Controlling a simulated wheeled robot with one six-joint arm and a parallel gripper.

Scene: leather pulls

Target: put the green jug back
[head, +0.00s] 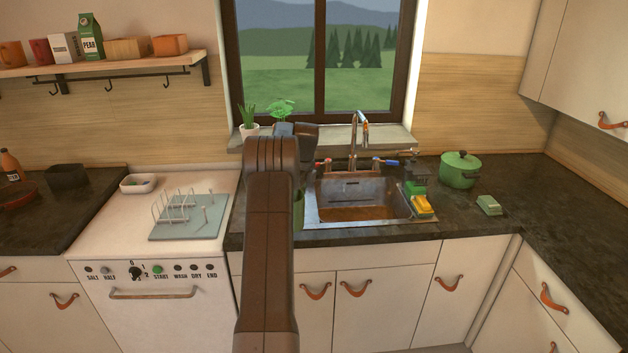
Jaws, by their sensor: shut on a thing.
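My arm stands in front of the counter left of the sink and hides what is behind it. The jaws of my gripper are hidden behind my own arm. A narrow strip of a green thing (298,211) shows at the arm's right edge, beside the sink's left rim. It may be the green jug, but most of it is hidden. I cannot tell whether it is held or stands on the counter.
The sink (330,188) has a tall tap. A yellow sponge (422,206) lies at its right. A lidded green pot (460,171) and a small green box (489,205) stand on the right counter. A rack (190,228) sits left. The shelf (100,64) holds mugs and cartons.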

